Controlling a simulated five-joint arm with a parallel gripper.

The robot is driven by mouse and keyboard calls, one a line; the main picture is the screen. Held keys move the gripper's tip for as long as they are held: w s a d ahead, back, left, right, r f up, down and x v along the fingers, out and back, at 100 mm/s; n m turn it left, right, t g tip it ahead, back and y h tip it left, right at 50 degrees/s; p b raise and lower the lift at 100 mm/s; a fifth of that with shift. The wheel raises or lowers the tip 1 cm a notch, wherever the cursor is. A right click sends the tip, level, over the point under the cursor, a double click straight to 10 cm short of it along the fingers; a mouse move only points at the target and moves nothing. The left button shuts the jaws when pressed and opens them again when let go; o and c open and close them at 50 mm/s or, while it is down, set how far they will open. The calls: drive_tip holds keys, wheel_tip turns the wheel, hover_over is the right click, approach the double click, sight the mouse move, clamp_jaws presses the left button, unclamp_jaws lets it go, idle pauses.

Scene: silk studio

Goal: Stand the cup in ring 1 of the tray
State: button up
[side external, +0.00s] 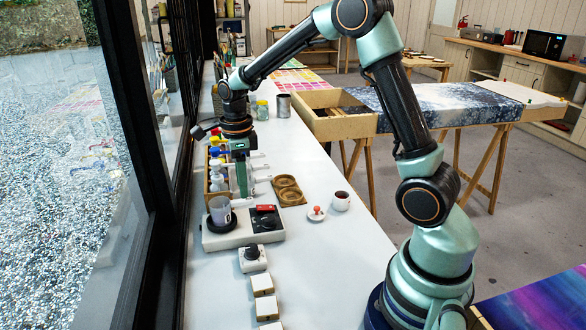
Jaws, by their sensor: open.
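The tray (302,202) is a small brown wooden board with two round rings, lying on the white bench; both rings look empty. I cannot read which ring is ring 1. A small white cup (341,205) with dark contents stands upright on the bench, right of the tray and apart from it. A translucent cup-like beaker (220,208) stands on a round black pad at the left; I cannot tell which of the two the task means. My gripper (244,193) points down left of the tray, open, by the bottle rack. Its fingertips are small and hard to make out.
A rack of colourful-capped bottles (216,178) stands along the window side. A grey device with a black panel (266,222) is in front of it. A small white dish with a red knob (317,213) lies between tray and cup. The bench front right is clear.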

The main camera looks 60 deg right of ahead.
drive_tip(key=shift+f, duration=2.65)
clamp_jaws()
drive_tip(key=shift+r, duration=0.15)
drive_tip(key=shift+r, duration=1)
drive_tip(key=shift+r, duration=0.1)
